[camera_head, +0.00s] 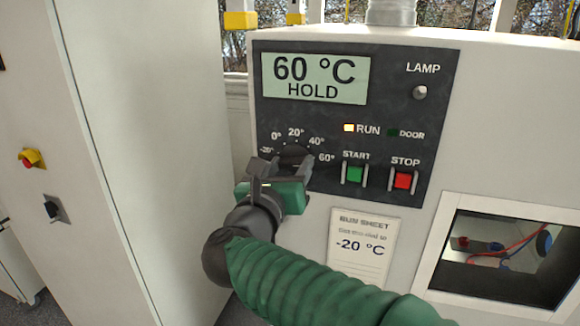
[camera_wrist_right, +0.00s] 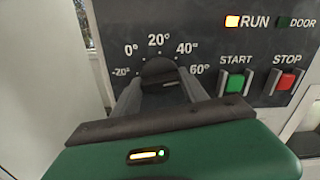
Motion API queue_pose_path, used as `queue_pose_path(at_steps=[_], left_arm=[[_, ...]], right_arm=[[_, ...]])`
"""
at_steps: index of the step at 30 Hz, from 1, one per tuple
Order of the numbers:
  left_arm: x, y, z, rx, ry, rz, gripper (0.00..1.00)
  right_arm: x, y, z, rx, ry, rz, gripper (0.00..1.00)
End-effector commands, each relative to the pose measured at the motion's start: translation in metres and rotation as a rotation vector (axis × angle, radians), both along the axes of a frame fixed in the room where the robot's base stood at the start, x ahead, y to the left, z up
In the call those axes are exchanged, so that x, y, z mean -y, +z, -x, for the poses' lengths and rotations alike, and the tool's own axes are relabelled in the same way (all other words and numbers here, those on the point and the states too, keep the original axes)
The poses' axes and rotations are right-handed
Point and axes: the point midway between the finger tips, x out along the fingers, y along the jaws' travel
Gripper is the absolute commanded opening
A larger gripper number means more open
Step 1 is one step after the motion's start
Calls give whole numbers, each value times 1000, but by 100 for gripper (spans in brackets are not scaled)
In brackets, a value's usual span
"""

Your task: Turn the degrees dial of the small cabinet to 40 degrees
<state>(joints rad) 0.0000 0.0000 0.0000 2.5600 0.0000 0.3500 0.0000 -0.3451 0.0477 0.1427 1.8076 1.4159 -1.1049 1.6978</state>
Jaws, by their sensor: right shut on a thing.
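The degrees dial (camera_head: 294,150) is a dark round knob on the black panel (camera_head: 430,90) of the small cabinet. Marks from -20° to 60° arc around it. In the wrist view the dial (camera_wrist_right: 158,70) sits between my right fingers, partly hidden by them. A short light mark shows on its lower right side, towards 60°. The display (camera_head: 315,79) reads 60 °C HOLD. My right gripper (camera_head: 288,166) is shut on the dial, one finger on each side; it also shows in the wrist view (camera_wrist_right: 160,86). My left gripper is out of view.
The green START button (camera_head: 355,174) and red STOP button (camera_head: 402,180) are just right of the dial. RUN is lit. A run sheet (camera_head: 361,245) reading -20 °C hangs below. A window opening (camera_head: 505,255) is lower right. A tall pale cabinet (camera_head: 150,150) stands left.

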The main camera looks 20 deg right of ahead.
Motion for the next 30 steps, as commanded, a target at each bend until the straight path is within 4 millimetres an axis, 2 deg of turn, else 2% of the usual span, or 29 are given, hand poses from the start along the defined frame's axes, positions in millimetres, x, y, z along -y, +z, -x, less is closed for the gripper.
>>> queue_pose_path(at_steps=[8, 15, 30], left_arm=[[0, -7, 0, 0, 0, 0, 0], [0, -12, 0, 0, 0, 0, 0], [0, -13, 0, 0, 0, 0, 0]], right_arm=[[-1, -2, -1, -72, 2, 104, 10], [-1, -2, -1, -177, 2, 260, 10], [-2, -2, -1, -353, 1, 520, 10]])
